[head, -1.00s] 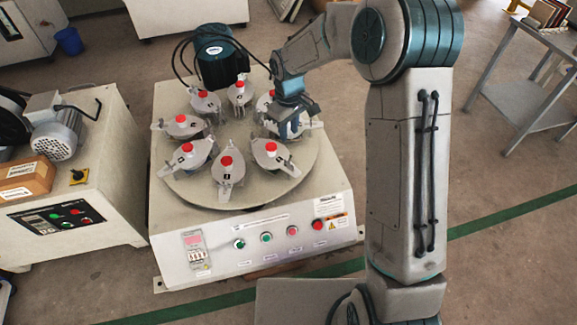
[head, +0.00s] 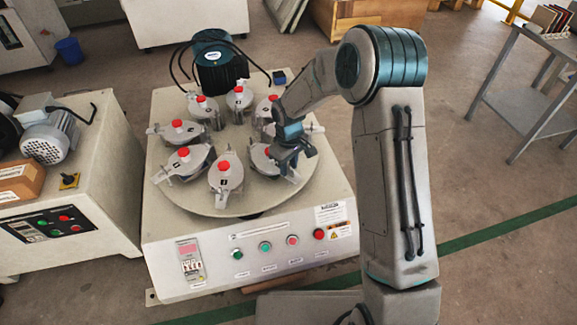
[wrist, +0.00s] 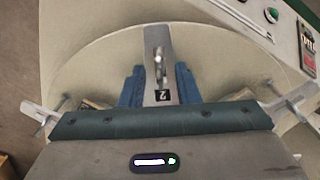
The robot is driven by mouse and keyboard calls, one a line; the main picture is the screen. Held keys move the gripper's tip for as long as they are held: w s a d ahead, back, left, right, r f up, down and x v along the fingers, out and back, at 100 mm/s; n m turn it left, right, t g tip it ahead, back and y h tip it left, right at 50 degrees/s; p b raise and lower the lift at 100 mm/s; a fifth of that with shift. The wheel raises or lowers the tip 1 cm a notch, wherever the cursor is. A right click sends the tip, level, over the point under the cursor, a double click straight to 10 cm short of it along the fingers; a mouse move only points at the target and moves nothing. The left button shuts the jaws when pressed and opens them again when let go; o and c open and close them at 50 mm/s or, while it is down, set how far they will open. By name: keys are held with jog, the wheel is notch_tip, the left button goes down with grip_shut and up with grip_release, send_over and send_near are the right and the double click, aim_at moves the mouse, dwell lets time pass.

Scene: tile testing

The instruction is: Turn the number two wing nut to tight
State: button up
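The jar marked 2 shows in the wrist view, its black number label (wrist: 163,96) on a grey metal clamp strap (wrist: 157,40). A shiny silver wing nut (wrist: 159,66) stands on the strap just beyond the label. My gripper (wrist: 159,75) is open, with one blue finger on each side of the strap. I cannot tell whether the fingers touch the nut. In the head view my gripper (head: 296,158) is over the front-right jar (head: 261,158) on the round turntable (head: 240,205); it hides part of the jar and its wing nut.
Several other clamped jars with red caps, such as the front one (head: 225,180), ring the turntable close by. A dark motor (head: 214,62) with cables stands behind. The machine's front panel (head: 265,245) has buttons. A cabinet (head: 75,200) stands at left, a metal table (head: 520,90) at right.

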grip_shut()
jog(key=shift+m, duration=0.3)
jog(key=m+p, duration=0.1)
jog(key=m, duration=0.1)
jog(key=shift+r+m, duration=0.1)
jog(key=shift+m, duration=0.2)
jog(key=m+p, duration=0.1)
jog(key=m, duration=0.2)
jog(key=shift+m, duration=0.3)
jog(key=m+p, duration=0.2)
jog(key=m, duration=0.3)
jog(key=shift+m+p, duration=0.3)
jog(key=m+p, duration=0.2)
jog(key=m, duration=0.3)
jog(key=shift+p, duration=0.3)
jog(key=shift+m, duration=0.4)
